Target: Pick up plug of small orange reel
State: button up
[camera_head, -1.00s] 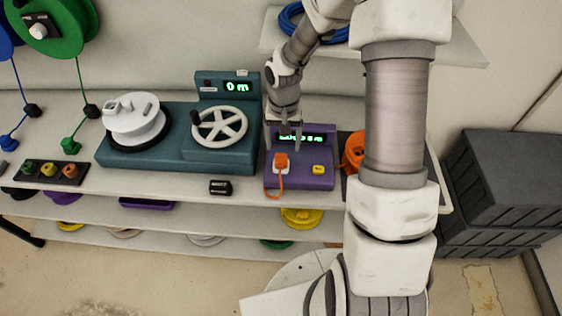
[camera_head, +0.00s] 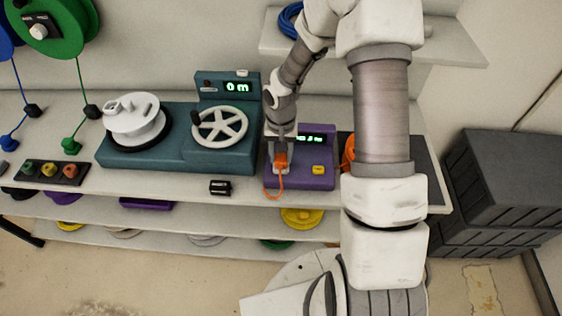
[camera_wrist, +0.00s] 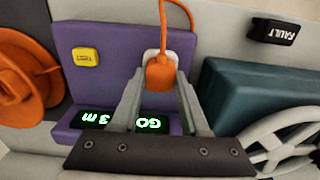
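The orange plug (camera_head: 281,161) sits upright in the white socket on the purple tester box (camera_head: 308,182), its orange cable curling over the front edge. It also shows in the wrist view (camera_wrist: 160,74), between the fingertips. My gripper (camera_head: 281,152) is right over the plug. In the wrist view my gripper (camera_wrist: 160,82) is open, one finger on each side of the plug, with narrow gaps visible. The small orange reel (camera_wrist: 25,80) lies beside the purple box; in the head view my arm hides most of it (camera_head: 348,153).
A teal machine (camera_head: 180,150) with a white handwheel (camera_head: 220,127) stands close left of the purple box. A yellow button (camera_head: 318,169) is on the box, right of the plug. A black FAULT tag (camera_head: 220,187) lies on the shelf in front. Dark crates (camera_head: 505,190) stand at right.

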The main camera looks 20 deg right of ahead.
grip_shut()
jog(key=shift+r, duration=0.1)
